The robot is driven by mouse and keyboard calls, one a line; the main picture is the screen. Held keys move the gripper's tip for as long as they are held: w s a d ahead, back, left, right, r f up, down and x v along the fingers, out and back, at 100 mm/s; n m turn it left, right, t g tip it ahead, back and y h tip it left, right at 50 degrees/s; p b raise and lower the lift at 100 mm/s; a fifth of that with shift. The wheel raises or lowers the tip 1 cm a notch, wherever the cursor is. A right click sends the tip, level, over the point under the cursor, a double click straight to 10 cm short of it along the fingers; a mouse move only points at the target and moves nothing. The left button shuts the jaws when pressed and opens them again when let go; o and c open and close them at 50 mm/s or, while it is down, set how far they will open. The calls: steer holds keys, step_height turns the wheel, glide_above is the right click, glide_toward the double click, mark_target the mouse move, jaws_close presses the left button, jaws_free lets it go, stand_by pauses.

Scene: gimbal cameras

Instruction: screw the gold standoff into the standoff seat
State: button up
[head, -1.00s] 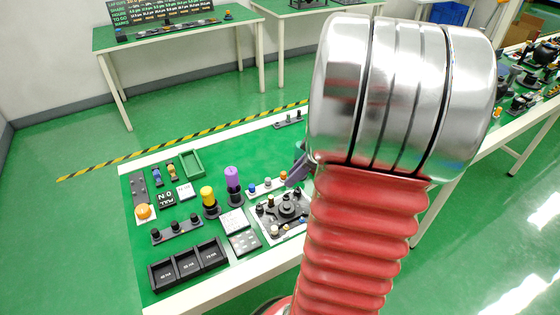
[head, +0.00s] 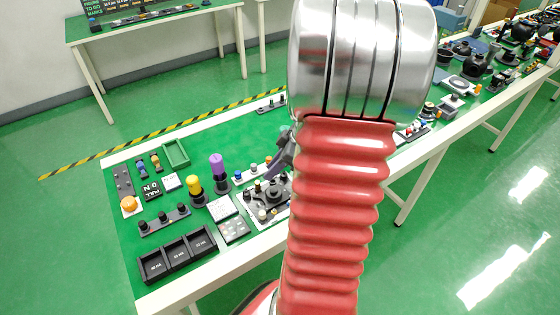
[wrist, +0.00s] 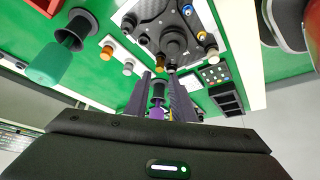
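A small gold standoff (wrist: 158,63) stands upright at the near edge of the dark gimbal plate (wrist: 178,14) in the wrist view. In the head view a small gold post (head: 257,186) shows on the same plate (head: 248,207). The standoff seat cannot be picked out surely. My gripper (wrist: 160,77) has its two dark fingers apart, with a gap between them. Its tips end just short of the gold standoff in the picture; contact cannot be told. In the head view my gripper (head: 275,170) reaches down beside the plate, partly behind my arm.
A purple-handled driver (head: 217,167) and a yellow-handled one (head: 195,185) stand in black holders near the plate. Orange (head: 268,160) and blue (head: 238,175) knobs stand behind it. A black three-bin tray (head: 178,258) lies at the front left.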

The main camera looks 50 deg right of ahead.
mark_target(259, 183)
steer(key=x, duration=0.8)
steer(key=shift+f, duration=0.2)
jaws_close()
